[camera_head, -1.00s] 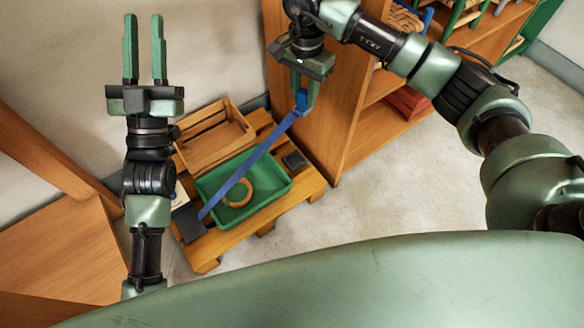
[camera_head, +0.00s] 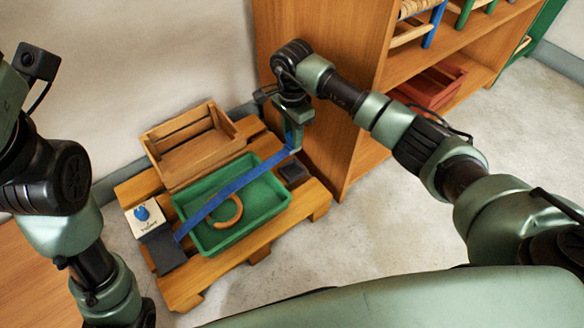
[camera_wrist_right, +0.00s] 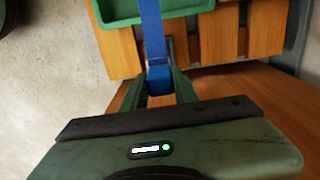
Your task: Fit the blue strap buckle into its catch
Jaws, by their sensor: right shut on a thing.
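My right gripper (camera_head: 294,138) is shut on the blue buckle at the free end of the blue strap (camera_head: 238,187). In the right wrist view the blue buckle (camera_wrist_right: 159,80) sits between the fingertips, and the strap (camera_wrist_right: 151,25) runs away from it. The strap slants across the green tray to a dark block (camera_head: 163,249) at the pallet's left. A small dark block, seemingly the catch (camera_head: 293,173), sits at the pallet's right, just below the gripper in the picture. The buckle is apart from it in the head view. My left gripper is out of view; only its arm shows.
The green tray (camera_head: 186,213) holds an orange-brown ring (camera_head: 238,211). A wooden crate (camera_head: 194,164) stands behind it on the wooden pallet (camera_head: 228,262). A white card with a blue mark (camera_head: 133,223) lies at left. A wooden shelf (camera_head: 355,150) rises close to the right gripper.

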